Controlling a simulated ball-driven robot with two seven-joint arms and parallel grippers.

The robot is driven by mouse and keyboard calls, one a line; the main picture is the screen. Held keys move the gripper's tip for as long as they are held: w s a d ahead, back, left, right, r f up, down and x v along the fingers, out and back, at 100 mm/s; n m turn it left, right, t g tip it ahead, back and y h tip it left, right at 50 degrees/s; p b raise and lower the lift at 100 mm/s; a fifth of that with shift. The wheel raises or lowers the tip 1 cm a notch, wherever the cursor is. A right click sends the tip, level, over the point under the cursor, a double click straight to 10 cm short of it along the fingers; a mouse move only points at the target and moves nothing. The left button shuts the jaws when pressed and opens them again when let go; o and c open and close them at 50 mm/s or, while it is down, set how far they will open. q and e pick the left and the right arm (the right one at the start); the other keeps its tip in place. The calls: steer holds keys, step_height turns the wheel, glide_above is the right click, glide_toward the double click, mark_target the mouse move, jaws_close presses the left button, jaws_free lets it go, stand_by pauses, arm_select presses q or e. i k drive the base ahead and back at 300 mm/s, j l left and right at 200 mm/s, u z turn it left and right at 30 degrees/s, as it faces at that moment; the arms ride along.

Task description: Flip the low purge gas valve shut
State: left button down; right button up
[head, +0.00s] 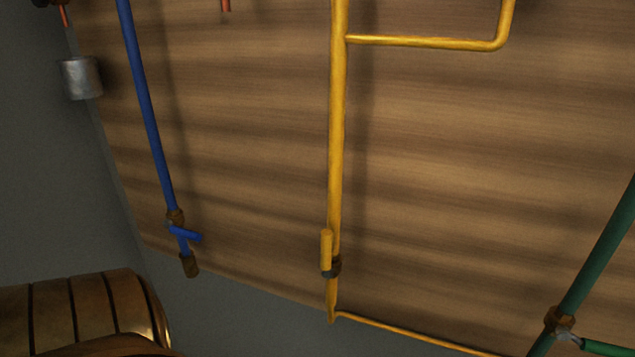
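A yellow pipe (337,130) runs down the wooden board in the middle of the head view. Low on it sits a valve with a dark body and a yellow lever (327,250). The lever points up, roughly in line with the pipe. No label shows, so I cannot tell for sure that this is the low purge gas valve. Neither of my grippers is in view, and nothing touches the yellow lever.
A blue pipe (147,110) with a blue lever (185,234) set across it is on the left. A green pipe (598,250) with a valve (560,322) is at lower right. A grey metal cylinder (82,78) is at upper left. A banded brass-coloured round body (85,310) fills the lower left.

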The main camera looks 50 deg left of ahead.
mark_target(327, 234)
steer(key=k+l+u, duration=0.1)
steer(key=u, duration=1.3)
steer(key=k+j, duration=0.05)
